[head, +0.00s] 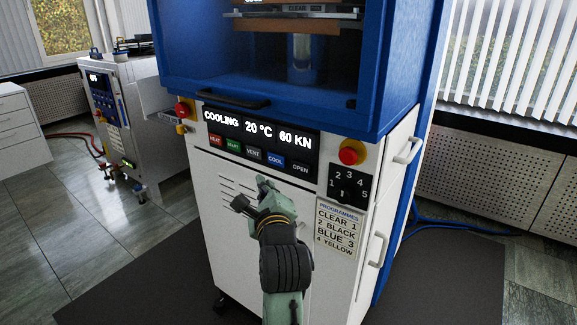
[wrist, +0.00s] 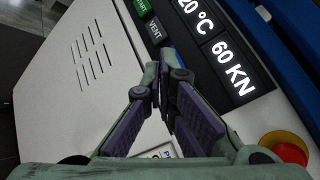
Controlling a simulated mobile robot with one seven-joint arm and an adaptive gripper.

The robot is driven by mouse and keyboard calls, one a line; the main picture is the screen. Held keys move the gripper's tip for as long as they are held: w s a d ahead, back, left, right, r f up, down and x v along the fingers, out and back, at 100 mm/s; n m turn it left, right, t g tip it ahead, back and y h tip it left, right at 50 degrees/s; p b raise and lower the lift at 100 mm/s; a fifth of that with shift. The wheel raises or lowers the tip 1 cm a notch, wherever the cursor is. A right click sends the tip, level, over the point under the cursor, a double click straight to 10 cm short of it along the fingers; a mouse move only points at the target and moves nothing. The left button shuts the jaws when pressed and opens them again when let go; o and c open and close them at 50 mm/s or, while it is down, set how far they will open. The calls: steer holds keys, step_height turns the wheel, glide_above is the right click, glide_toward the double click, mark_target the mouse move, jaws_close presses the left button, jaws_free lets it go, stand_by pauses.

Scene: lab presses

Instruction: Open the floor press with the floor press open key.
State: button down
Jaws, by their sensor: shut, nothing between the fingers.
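The floor press (head: 225,215) has a white body and a blue upper frame. Its display (head: 262,128) reads COOLING, 20 °C, 60 KN. The dark OPEN key (head: 300,168) is at the right end of the key row, right of the blue COOL key (head: 276,160). My gripper (head: 263,183) is shut and empty, in front of the panel. Its tips appear below the VENT and COOL keys in the head view. In the wrist view my fingers (wrist: 163,78) meet near the key row and hide the OPEN key. I cannot tell whether they touch the panel.
A red stop button (head: 352,152) and number pad (head: 348,186) are right of the keys. A black handle bar (head: 232,98) crosses the blue frame above the display. Another machine (head: 112,110) stands at the left. Grey floor lies open between them.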

mark_target(301, 168)
steer(key=shift+d+f+m, duration=0.3)
steer(key=shift+d+f, duration=0.05)
steer(key=shift+f, duration=0.05)
steer(key=shift+w, duration=0.1)
steer(key=w+d, duration=0.5)
steer(key=w, duration=0.2)
stand_by(0.3)
steer(key=shift+d, duration=0.1)
stand_by(1.2)
steer(key=shift+w+d, duration=0.2)
steer(key=shift+w, duration=0.1)
